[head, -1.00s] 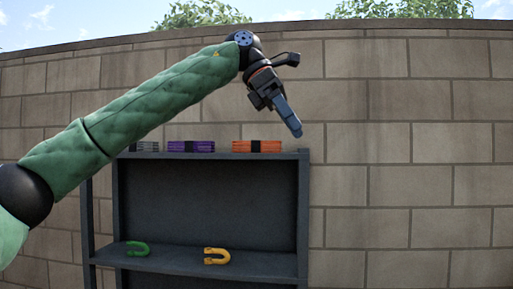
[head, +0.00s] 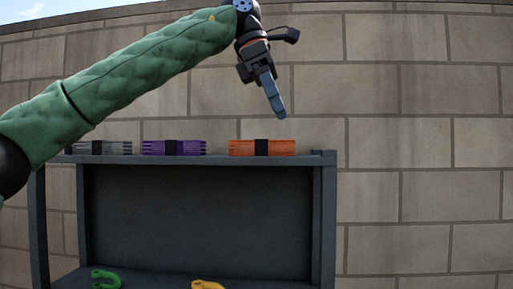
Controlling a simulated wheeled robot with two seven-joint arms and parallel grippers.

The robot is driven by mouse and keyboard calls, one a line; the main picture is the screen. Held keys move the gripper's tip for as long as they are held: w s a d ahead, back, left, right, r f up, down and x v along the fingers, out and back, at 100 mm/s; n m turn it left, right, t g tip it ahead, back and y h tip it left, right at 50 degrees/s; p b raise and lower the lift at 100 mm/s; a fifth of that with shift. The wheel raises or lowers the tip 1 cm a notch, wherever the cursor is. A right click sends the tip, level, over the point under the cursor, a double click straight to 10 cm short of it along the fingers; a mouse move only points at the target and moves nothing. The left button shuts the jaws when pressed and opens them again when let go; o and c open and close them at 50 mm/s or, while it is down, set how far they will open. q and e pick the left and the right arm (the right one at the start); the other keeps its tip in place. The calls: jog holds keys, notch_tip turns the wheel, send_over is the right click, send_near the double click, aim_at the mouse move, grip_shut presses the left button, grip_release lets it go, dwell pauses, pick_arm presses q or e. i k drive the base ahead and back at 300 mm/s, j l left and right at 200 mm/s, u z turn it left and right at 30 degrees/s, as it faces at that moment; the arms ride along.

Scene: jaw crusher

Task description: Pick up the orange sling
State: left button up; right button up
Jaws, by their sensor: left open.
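The orange sling (head: 281,147) is a flat folded bundle with a black band around its middle. It lies on the top board of the dark grey shelf (head: 205,159), near the right end. My left gripper (head: 280,114) points down above the sling, apart from it, with its jaws open and empty. The jaws are seen nearly side-on, so the gap between them is hard to see. My right gripper is not in view.
A purple sling (head: 189,147) and a grey sling (head: 116,148) lie to the left on the same board. A green shackle (head: 105,279) and a yellow shackle (head: 207,285) sit on the lower board. A block wall (head: 430,150) stands behind.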

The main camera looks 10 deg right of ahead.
aim_at(262, 146)
jog(key=i, duration=1)
